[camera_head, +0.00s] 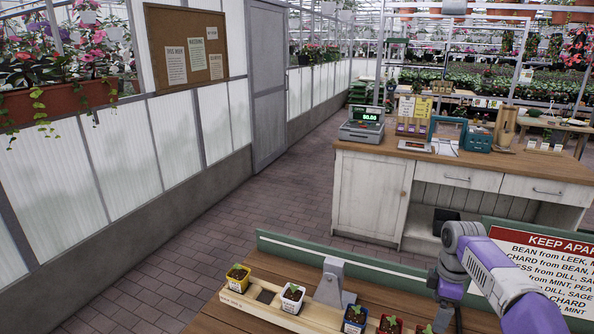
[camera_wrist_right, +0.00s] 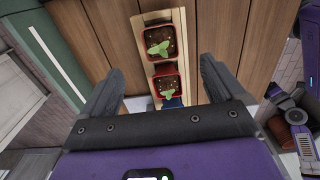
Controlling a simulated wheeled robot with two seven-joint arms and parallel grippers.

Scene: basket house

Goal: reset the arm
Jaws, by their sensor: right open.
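My right arm comes in from the right in the head view, with its gripper (camera_head: 446,316) low over the wooden table, beside the far end of a pot rack. In the right wrist view the gripper (camera_wrist_right: 160,88) has its two dark fingers spread wide with nothing between them touching. Beyond the fingers lie two red pots (camera_wrist_right: 158,40) with green seedlings and dark soil, in a pale wooden rack (camera_wrist_right: 141,17). A bit of blue shows below them.
The rack (camera_head: 262,308) also holds a yellow pot (camera_head: 238,276), a white pot (camera_head: 291,297) and a blue pot (camera_head: 354,317). A grey bracket (camera_head: 334,280) stands behind it. A red-and-white sign (camera_head: 550,262) stands at right. A counter (camera_head: 370,190) is farther back.

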